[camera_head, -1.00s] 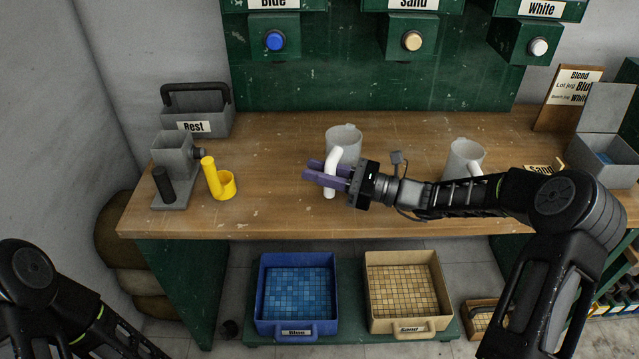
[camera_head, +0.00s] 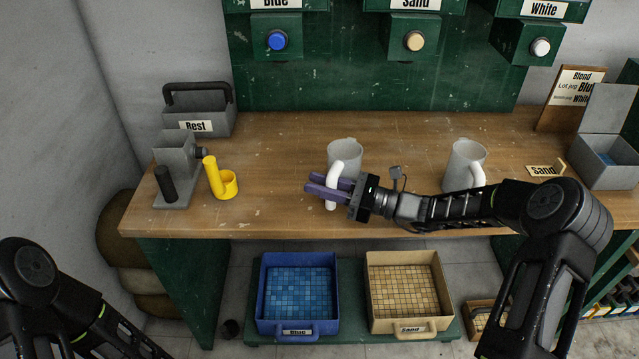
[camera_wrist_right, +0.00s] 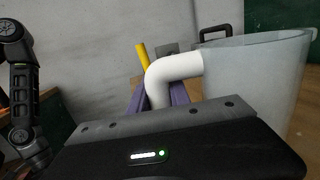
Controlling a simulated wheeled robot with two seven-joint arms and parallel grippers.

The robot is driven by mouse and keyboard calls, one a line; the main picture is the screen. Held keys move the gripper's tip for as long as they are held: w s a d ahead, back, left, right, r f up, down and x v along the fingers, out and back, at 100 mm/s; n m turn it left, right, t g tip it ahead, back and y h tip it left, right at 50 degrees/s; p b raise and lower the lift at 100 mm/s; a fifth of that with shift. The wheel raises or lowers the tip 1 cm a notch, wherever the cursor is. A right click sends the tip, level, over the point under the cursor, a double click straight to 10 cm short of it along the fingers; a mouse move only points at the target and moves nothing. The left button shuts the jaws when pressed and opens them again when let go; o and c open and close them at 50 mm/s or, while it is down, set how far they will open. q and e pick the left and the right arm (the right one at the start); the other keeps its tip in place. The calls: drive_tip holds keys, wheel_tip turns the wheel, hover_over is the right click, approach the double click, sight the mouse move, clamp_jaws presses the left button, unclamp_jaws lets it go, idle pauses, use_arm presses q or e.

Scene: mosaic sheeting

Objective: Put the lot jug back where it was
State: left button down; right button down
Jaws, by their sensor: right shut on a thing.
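A grey translucent jug (camera_head: 348,152) with a white handle (camera_head: 335,172) stands upright over the middle of the bench (camera_head: 270,205). My right gripper (camera_head: 328,188) is shut on this handle, which faces the front. The handle (camera_wrist_right: 178,72) and the jug's side (camera_wrist_right: 255,80) show large in the right wrist view. The gripper hides the jug's lower part, so I cannot tell whether it touches the bench. A similar jug (camera_head: 466,158) stands to the right on the bench. No readable label shows on either jug. My left gripper is out of view; only its arm shows.
A yellow holder (camera_head: 223,183), a grey device (camera_head: 176,165) and the "Rest" caddy (camera_head: 200,119) are at left. A "Sand" sign (camera_head: 546,170) and a grey box (camera_head: 606,175) are at right. Blue (camera_head: 264,292) and sand trays (camera_head: 374,300) sit below. The left-middle bench is clear.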

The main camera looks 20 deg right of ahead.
drive_tip(key=c, duration=1.2)
unclamp_jaws()
drive_tip(key=b+v, duration=0.1)
drive_tip(key=v, duration=1.1)
drive_tip(key=shift+s+r, duration=0.1)
